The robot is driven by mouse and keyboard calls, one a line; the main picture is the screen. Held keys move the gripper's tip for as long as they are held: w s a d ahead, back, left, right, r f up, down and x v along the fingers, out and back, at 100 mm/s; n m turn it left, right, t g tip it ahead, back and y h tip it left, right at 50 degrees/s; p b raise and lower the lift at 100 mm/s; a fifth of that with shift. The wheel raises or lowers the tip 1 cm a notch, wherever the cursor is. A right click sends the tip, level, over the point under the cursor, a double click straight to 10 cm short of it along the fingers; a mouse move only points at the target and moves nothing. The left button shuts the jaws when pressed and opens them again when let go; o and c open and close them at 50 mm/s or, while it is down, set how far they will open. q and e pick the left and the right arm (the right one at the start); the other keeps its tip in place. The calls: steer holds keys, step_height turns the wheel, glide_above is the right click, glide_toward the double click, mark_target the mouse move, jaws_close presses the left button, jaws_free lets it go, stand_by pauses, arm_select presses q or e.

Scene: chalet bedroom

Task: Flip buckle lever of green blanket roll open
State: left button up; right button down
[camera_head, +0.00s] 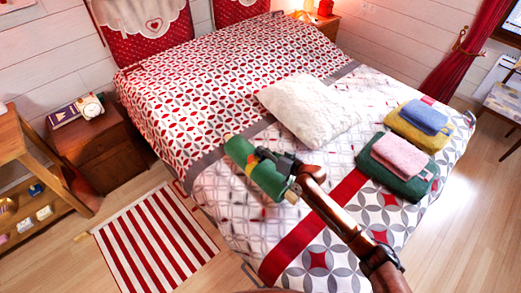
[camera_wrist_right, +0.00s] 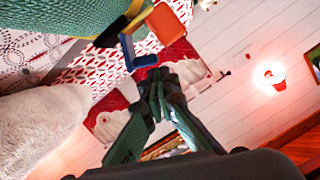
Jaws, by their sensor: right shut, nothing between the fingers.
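The green blanket roll (camera_head: 268,181) lies on the bed's near left part, with a yellow strap around it. In the right wrist view the roll (camera_wrist_right: 45,35) fills the upper left, with the yellow strap (camera_wrist_right: 118,26) across its end. An orange buckle part (camera_wrist_right: 166,23) and a blue piece (camera_wrist_right: 145,61) show beside the strap; I cannot tell exactly how the lever sits. My right gripper (camera_head: 258,153) is over the roll and covers part of it. In the wrist view its fingertips (camera_wrist_right: 160,80) are together and empty, close below the blue piece. My left gripper is not in view.
A white pillow (camera_head: 310,108) lies behind the roll. Folded green (camera_head: 397,180), pink (camera_head: 404,156), yellow (camera_head: 420,130) and blue (camera_head: 424,116) cloths are stacked on the bed's right. A nightstand (camera_head: 103,143) and striped rug (camera_head: 155,243) are at left.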

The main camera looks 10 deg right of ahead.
steer(key=shift+w+d+f, duration=0.1)
steer(key=shift+d, duration=0.05)
arm_select(q)
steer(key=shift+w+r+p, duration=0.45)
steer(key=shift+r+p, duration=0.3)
steer(key=shift+p, duration=0.05)
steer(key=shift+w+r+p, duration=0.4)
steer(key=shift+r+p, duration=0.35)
steer(key=shift+p, duration=0.05)
arm_select(e)
steer(key=s+d+r, duration=0.5)
steer(key=s+d, duration=0.1)
steer(key=d, duration=0.1)
steer(key=shift+s+d+r, duration=0.3)
steer(key=shift+s+r, duration=0.05)
steer(key=shift+s, duration=0.05)
